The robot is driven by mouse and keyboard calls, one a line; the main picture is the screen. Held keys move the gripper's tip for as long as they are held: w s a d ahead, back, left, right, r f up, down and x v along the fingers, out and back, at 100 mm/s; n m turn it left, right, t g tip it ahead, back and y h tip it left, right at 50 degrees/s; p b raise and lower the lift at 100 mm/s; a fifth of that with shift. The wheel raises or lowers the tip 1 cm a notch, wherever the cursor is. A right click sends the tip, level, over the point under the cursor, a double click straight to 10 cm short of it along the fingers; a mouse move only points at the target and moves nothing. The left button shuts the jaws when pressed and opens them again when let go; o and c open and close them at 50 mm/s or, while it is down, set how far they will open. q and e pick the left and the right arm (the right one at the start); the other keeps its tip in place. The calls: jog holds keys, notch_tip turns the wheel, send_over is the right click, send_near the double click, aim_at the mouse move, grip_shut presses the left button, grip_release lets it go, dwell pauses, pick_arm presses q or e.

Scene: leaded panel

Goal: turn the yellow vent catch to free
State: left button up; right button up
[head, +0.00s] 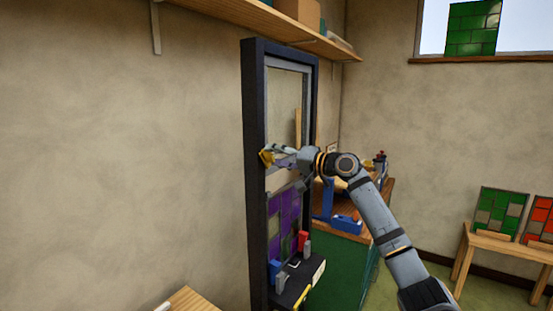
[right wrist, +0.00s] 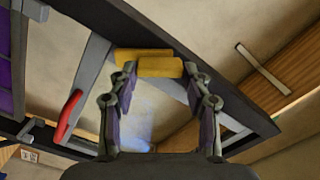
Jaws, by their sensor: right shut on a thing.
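The yellow vent catch (head: 266,157) is on the left upright of the tall dark frame (head: 254,120), about halfway up. In the right wrist view the catch (right wrist: 160,67) lies between my fingertips, with a second yellow piece just behind it. My right gripper (head: 273,155) is shut on the catch; its two fingers (right wrist: 163,72) touch or nearly touch the catch's ends. The fingers partly hide the catch in the head view, so its exact turn is hard to tell. My left gripper is in neither view.
The frame holds a purple leaded panel (head: 285,215) low down. A workbench (head: 375,200) stands behind. A small table (head: 490,243) with coloured panels is at right. A shelf (head: 255,22) runs overhead.

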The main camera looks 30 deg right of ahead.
jog(key=shift+m, duration=3.4)
jog(key=o, duration=1.2)
jog(key=shift+d+f, duration=0.1)
jog(key=shift+c, duration=0.2)
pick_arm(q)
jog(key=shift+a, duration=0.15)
